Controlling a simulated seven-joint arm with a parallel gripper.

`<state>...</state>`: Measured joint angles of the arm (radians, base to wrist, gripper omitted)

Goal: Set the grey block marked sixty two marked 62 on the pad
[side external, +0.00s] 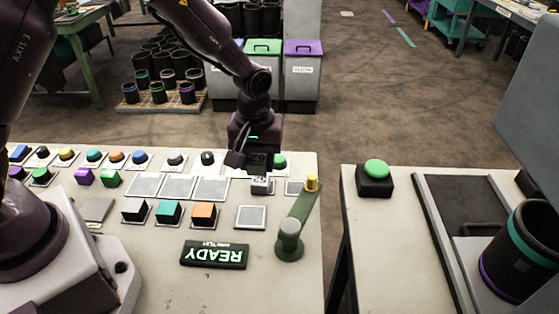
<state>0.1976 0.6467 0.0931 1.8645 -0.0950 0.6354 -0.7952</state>
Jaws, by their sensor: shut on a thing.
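My gripper (250,158) is shut on a dark grey block (257,159) with light markings that look like an upside-down 62. The gripper holds it above the back right part of the pale panel, and the fingers partly hide it. Below it is a small grey block-like piece (262,186) with a pale marked top; I cannot tell whether the two touch. A framed light grey square pad (251,217) lies empty in front of that piece. Several similar flat squares (178,187) lie to the left, and I cannot tell which one the task means.
A green lever (298,218) with a yellow knob stands right of the square. A READY display (214,254) lies in front. Black, teal and orange blocks (204,214) stand left. Coloured buttons line the back. A gap separates the right table with a green button (376,174).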

